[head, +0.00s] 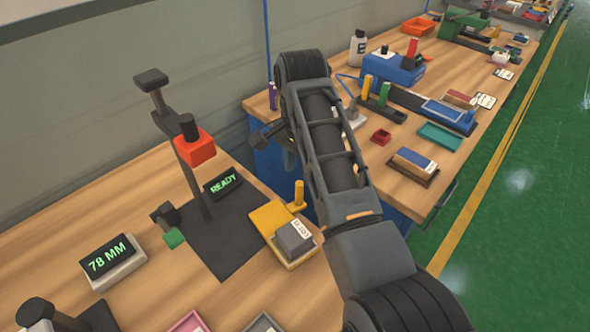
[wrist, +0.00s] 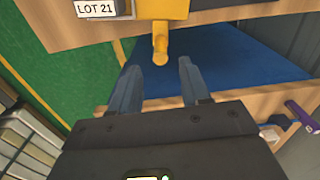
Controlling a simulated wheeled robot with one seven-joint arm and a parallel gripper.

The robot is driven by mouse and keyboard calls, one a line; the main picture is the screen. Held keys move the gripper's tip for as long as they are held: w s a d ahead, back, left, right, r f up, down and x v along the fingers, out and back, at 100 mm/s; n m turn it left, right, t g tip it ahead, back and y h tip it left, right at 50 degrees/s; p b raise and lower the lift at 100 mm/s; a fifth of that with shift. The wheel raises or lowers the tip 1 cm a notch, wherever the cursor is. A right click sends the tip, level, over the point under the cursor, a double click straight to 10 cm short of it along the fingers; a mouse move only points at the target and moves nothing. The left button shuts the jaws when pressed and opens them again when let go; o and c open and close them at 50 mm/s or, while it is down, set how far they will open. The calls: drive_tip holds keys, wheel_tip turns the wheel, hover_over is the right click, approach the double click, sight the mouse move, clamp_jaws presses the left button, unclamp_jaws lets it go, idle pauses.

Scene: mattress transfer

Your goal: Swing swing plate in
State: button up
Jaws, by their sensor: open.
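The yellow swing plate (head: 272,219) sits at the right edge of the dark base (head: 225,240) in the head view, swung out beside it. A grey block with a white label (head: 294,238) rests on its outer end. A yellow upright handle (head: 299,192) stands at the plate's far corner. In the wrist view the handle (wrist: 160,48) lies just beyond and between the fingertips of my gripper (wrist: 156,72), which are apart and empty. The block's label there reads LOT 21 (wrist: 97,9). In the head view my arm hides much of the gripper.
A 78 MM display (head: 112,262) stands at left. A gap separates this bench from a second, cluttered bench (head: 400,185) at right.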

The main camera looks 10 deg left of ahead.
sight(300, 183)
drive_tip(key=shift+w+f, duration=0.1)
drive_tip(key=shift+f, duration=0.2)
drive_tip(key=shift+f+p, duration=0.4)
drive_tip(key=shift+f, duration=3.15)
drive_tip(key=shift+c, duration=0.4)
clamp_jaws()
